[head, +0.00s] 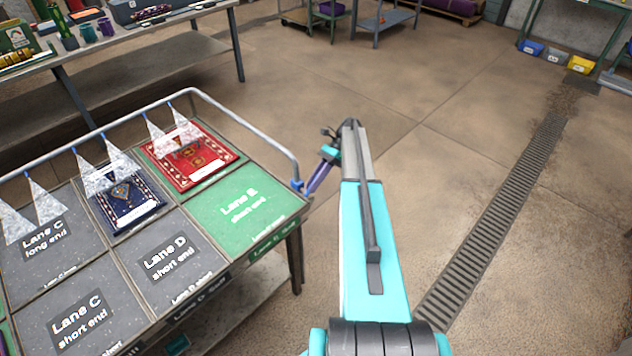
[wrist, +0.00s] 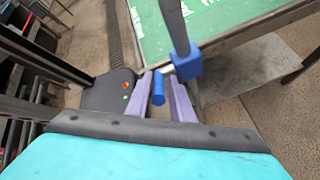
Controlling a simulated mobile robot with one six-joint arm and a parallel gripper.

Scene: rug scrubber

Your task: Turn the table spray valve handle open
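The blue valve body (wrist: 187,64) sits on the grey pipe at the table corner; it shows small in the head view (head: 297,186). The blue valve handle (wrist: 158,88) is a short rounded bar between the two purple fingers of my gripper (wrist: 162,84). The fingers stand apart on either side of the handle, with a narrow gap visible; contact is hard to tell. In the head view my gripper (head: 310,188) is beside the valve, and the handle cannot be made out. White spray cones (head: 97,175) come down from the nozzles along the pipe.
The spray table (head: 230,245) has labelled lanes, with a blue rug (head: 130,212) and a red rug (head: 200,172) under the spray. The curved grey pipe rail (head: 240,122) runs along its far edge. Open floor and a drain grate (head: 500,195) lie to the right.

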